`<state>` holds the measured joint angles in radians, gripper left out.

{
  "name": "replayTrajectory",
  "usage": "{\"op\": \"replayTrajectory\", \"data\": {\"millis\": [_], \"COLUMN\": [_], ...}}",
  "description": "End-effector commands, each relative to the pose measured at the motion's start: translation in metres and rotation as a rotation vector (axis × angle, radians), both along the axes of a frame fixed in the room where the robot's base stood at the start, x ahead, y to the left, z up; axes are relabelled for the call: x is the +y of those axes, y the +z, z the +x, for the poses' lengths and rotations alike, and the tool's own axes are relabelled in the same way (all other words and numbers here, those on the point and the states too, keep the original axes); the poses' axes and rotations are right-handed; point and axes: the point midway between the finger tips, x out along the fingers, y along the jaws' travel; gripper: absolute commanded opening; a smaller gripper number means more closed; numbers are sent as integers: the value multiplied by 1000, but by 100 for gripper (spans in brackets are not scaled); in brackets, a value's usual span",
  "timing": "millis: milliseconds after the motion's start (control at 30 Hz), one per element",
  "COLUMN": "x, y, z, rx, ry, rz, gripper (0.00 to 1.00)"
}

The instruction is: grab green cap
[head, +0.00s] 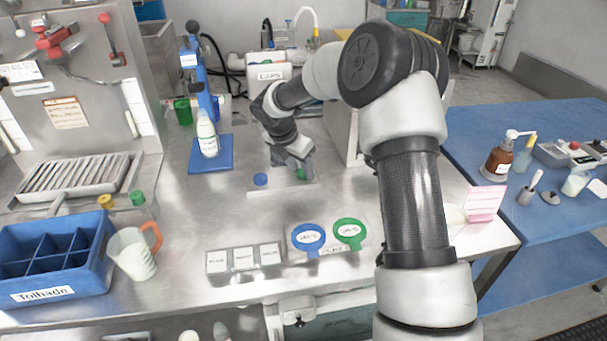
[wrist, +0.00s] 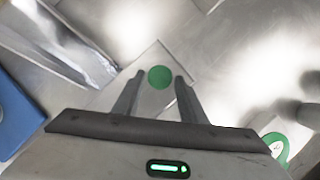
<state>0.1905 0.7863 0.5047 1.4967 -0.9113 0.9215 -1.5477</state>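The green cap (wrist: 159,77) shows in the wrist view as a small round disc on a flat metal plate. It lies just ahead of and between the fingertips, with a gap at each side. My gripper (wrist: 156,82) is open and empty, its two fingers pointing at the cap. In the head view my gripper (head: 300,167) is low over the steel table, and a bit of the green cap (head: 301,175) shows under it. The rest of the cap is hidden there. How high the fingertips are above the plate is hard to tell.
A blue cap (head: 261,179) sits left of my gripper. A white bottle (head: 207,135) stands on a blue stand (head: 211,160) further left. Green (head: 137,198) and yellow (head: 107,201) caps are near the blue crate (head: 50,293). Round blue (head: 308,238) and green (head: 349,233) labelled pieces lie in front.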

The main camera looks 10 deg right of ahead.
Motion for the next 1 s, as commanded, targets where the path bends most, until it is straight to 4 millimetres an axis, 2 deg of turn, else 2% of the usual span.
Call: {"op": "replayTrajectory", "data": {"millis": [33, 133, 167, 533, 1000], "x": [0, 0, 0, 0, 1], "y": [0, 0, 0, 5, 88], "z": [0, 0, 0, 0, 0], "rx": [0, 0, 0, -1, -2], "ry": [0, 0, 0, 0, -2], "rz": [0, 0, 0, 0, 1], "gripper": [29, 12, 10, 9, 9]}}
